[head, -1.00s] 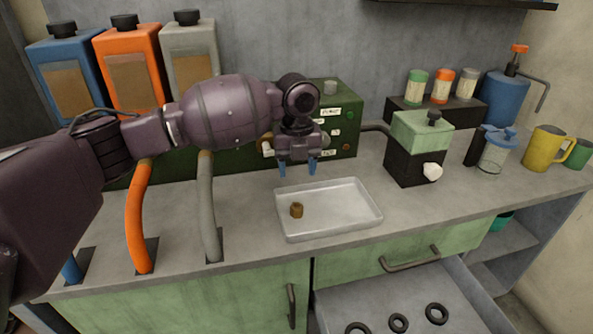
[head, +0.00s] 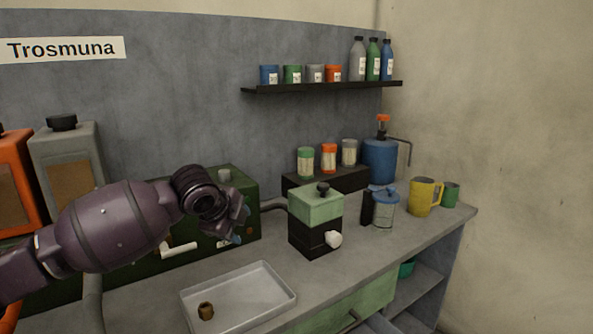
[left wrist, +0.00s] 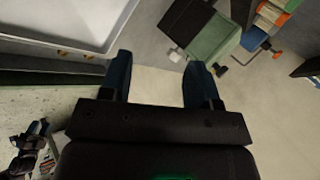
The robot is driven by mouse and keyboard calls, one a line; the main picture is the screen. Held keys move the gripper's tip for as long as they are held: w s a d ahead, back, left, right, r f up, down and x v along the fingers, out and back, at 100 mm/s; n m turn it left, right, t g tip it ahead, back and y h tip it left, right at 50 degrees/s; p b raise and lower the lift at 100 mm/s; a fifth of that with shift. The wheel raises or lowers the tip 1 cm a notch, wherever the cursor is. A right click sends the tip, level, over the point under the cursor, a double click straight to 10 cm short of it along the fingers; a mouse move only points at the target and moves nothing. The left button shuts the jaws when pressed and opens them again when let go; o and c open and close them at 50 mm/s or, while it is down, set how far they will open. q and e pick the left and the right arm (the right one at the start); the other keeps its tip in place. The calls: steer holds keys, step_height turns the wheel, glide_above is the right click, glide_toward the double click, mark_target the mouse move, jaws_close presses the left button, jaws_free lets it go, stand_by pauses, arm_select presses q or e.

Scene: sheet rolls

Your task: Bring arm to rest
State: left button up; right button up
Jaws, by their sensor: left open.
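My left arm comes in from the left in the head view. Its gripper (head: 233,239) is raised above the counter, in front of the dark green box and behind the white tray (head: 283,293). In the left wrist view the two blue fingers of the left gripper (left wrist: 158,82) stand wide apart with nothing between them. A small brown cylindrical piece (head: 206,311) stands in the tray, apart from the gripper. My right gripper does not show in either view.
A green and black dispenser (head: 316,222) with a white knob stands right of the gripper. Beyond it are a lidded jar (head: 384,208), a yellow mug (head: 424,197) and a blue pump bottle (head: 380,160). A wall shelf (head: 320,88) holds jars and bottles. The counter's front right is clear.

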arm_select(q)
steer(key=s+d+f+n+t+h+p, duration=0.2)
steer(key=s+d+f+n+t+h, duration=0.3)
steer(key=s+n, duration=0.4)
steer(key=s+a+f+n+y+p, duration=0.1)
steer(key=s+a+f+n, duration=0.3)
steer(key=s, duration=0.7)
steer(key=s+a+f+n+y+p, duration=0.1)
steer(key=s+a+f+n+y, duration=0.3)
steer(key=s+a+f, duration=0.4)
steer(key=s+a+f+n+g+y+p, duration=0.1)
steer(key=s+a+f+n+y, duration=0.2)
steer(key=s+a+f, duration=0.4)
steer(key=s+f, duration=0.4)
steer(key=s, duration=0.5)
steer(key=shift+f+n, duration=0.3)
steer(key=shift+n, duration=0.1)
